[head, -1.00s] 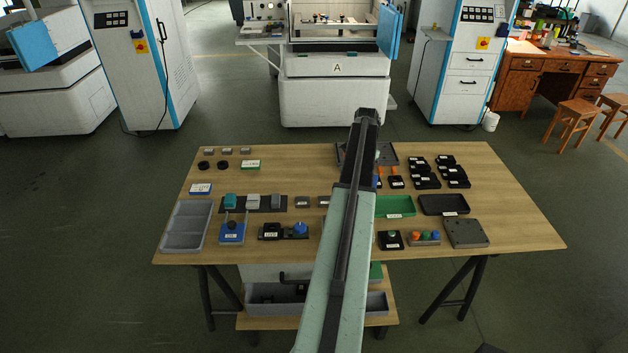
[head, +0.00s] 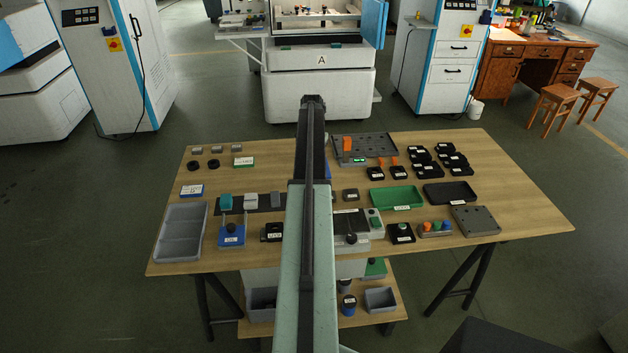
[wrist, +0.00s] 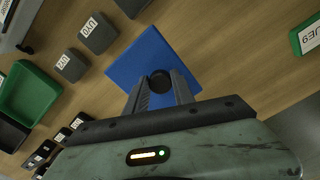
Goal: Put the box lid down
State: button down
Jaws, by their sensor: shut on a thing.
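The box lid (wrist: 150,52) is a flat blue square with a round black knob, seen in the wrist view. My gripper (wrist: 160,88) has its two fingers shut around the knob. Bare wood shows around the lid; I cannot tell whether it touches the table or hangs above it. In the head view my arm stretches over the middle of the table and hides the gripper and most or all of the lid.
The wooden table (head: 520,215) holds a green tray (head: 396,197), a black tray (head: 449,193), a grey two-part bin (head: 180,240) and a dark grey tray (head: 365,149). Small grey labelled blocks (wrist: 98,34) lie left of the lid in the wrist view. Bare wood shows at the table's right.

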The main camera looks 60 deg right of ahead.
jog(key=shift+s+f+b, duration=0.1)
jog(key=shift+f+b, duration=1.85)
jog(key=shift+f, duration=0.7)
jog(key=c, duration=1.1)
grip_release()
jog(key=shift+r, duration=0.15)
jog(key=shift+o, duration=0.2)
notch_tip(320, 180, up, 13)
jog(key=p, duration=1.2)
jog(key=shift+f+p, duration=0.2)
jog(key=shift+p, duration=0.2)
jog(key=shift+f, duration=0.1)
